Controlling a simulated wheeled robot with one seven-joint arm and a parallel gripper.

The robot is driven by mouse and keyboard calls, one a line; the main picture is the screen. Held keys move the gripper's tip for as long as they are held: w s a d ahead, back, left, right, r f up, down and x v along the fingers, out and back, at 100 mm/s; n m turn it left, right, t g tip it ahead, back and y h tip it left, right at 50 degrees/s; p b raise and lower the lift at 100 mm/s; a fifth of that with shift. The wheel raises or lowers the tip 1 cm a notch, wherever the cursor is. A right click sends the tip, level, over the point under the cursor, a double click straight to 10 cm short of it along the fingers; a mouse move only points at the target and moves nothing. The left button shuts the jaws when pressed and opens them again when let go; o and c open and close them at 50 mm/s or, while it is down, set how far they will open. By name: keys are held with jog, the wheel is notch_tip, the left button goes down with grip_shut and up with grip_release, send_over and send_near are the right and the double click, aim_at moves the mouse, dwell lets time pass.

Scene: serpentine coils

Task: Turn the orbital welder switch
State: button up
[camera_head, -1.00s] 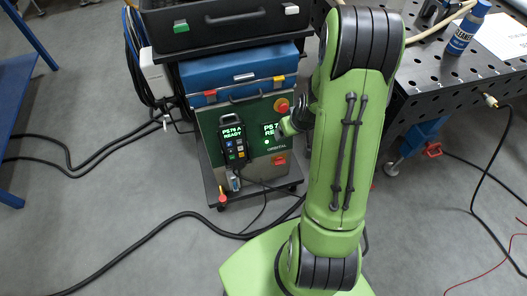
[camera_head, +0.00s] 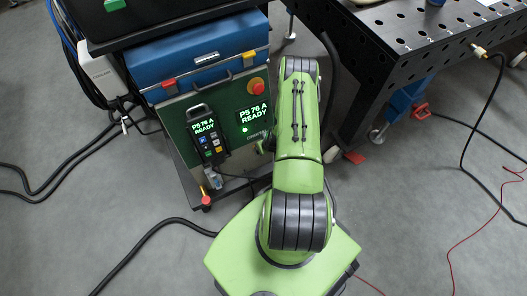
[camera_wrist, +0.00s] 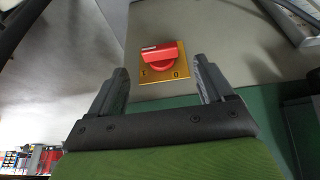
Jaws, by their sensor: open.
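The orbital welder (camera_head: 178,121) is a green cabinet on a cart, with a lit screen (camera_head: 253,113) reading "PS 76 A READY". In the wrist view, its red rotary switch (camera_wrist: 161,56) sits on a yellow plate (camera_wrist: 181,72) with markings, one of them a "0". My gripper (camera_wrist: 160,82) is open, its two dark fingers to the left and right of the switch in the picture. The fingers look apart from the knob; their depth to it is hard to judge. In the head view my arm hides the switch and the gripper.
A handheld pendant (camera_head: 205,132) hangs on the welder's front, and a red emergency button (camera_head: 257,86) sits at its upper right. A blue toolbox (camera_head: 200,58) lies on top. A perforated dark table (camera_head: 400,45) stands to the right. Cables (camera_head: 150,247) run across the floor.

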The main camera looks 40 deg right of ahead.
jog(key=b+x, duration=0.1)
jog(key=x, duration=0.3)
jog(key=shift+w+f, duration=0.2)
jog(key=shift+f, duration=0.15)
jog(key=c, duration=1)
